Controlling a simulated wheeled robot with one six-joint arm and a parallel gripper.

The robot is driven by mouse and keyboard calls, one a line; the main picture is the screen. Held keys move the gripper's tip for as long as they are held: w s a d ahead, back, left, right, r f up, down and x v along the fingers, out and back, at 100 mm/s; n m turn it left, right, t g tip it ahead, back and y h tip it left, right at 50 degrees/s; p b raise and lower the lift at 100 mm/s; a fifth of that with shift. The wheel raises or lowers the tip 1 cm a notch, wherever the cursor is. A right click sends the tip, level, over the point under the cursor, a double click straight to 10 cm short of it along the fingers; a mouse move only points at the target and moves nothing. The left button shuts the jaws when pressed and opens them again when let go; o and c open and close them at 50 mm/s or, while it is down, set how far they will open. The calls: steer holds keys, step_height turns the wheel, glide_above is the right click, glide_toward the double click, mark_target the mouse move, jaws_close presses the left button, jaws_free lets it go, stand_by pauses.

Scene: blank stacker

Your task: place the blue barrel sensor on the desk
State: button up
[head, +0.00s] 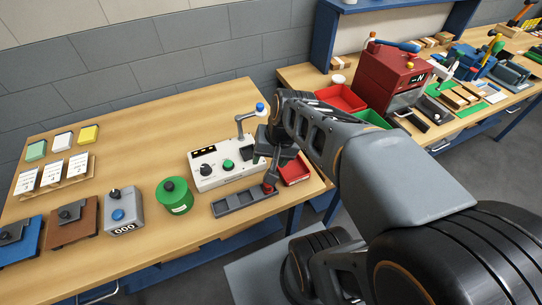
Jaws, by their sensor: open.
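My gripper (271,176) is at the right end of the near wooden desk (140,130), pointing down over the right end of a dark grey slotted tray (232,203). It is open. A small red piece (269,188) shows right at its fingertips; I cannot tell whether it touches them. I cannot make out a blue barrel sensor for certain. It may be hidden behind my arm or too small to tell.
A white control box (213,172) with a green knob and a blue-tipped lever (260,108) stands behind the tray. A red bin (295,170) is right of my gripper. A green canister (175,196) and a grey counter box (123,212) stand left. Bare desk lies behind them.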

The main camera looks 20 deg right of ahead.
steer(key=n, duration=0.1)
steer(key=s+r+n+t+h, duration=0.1)
steer(key=n, duration=0.1)
steer(key=s+r+n+h, duration=0.1)
steer(key=shift+a+n+t, duration=0.3)
steer(key=shift+n, duration=0.1)
